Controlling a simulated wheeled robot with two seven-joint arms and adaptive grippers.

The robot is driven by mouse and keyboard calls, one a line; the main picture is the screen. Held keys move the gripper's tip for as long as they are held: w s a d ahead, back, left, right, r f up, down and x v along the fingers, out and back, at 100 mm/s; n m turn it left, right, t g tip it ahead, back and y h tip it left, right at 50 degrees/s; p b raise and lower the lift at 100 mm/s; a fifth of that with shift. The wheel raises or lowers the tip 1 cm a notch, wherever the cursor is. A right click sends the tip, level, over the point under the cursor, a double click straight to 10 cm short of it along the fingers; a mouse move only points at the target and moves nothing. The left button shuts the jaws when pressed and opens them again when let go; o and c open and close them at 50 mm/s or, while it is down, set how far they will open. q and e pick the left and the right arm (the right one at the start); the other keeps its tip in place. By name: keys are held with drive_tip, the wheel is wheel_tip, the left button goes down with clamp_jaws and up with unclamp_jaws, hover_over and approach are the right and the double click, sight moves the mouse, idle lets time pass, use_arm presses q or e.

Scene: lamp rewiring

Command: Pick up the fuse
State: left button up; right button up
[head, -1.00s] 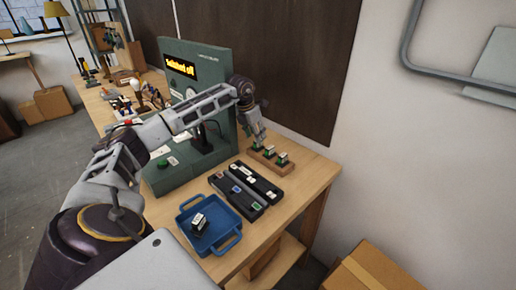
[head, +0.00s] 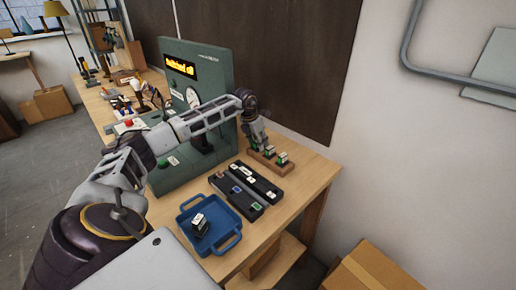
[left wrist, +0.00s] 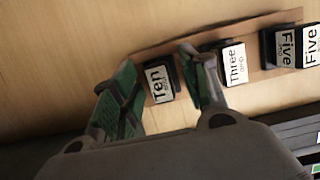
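My left gripper (left wrist: 162,78) is open, with its green-padded fingers on either side of a fuse labelled Ten amp (left wrist: 159,84). Small gaps seem to show beside the fuse, and it stands at the left end of a wooden rack (left wrist: 262,78). A Three amp fuse (left wrist: 232,62) stands just right of the right finger. Two fuses marked Five are farther right. In the head view, the left gripper (head: 259,137) points down at the rack's far end, and the Ten amp fuse is hard to make out there. My right gripper is not in view.
Two dark cases (head: 241,206) with labelled pieces lie between tray and rack. The green test panel (head: 219,75) stands behind my arm; its display reads "Switched off".

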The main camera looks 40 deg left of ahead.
use_arm(q)
drive_tip(key=c, duration=0.4)
clamp_jaws()
drive_tip(key=shift+r, duration=0.1)
wheel_tip(320, 180, up, 9)
drive_tip(key=shift+f, duration=0.15)
drive_tip(key=shift+r, duration=0.55)
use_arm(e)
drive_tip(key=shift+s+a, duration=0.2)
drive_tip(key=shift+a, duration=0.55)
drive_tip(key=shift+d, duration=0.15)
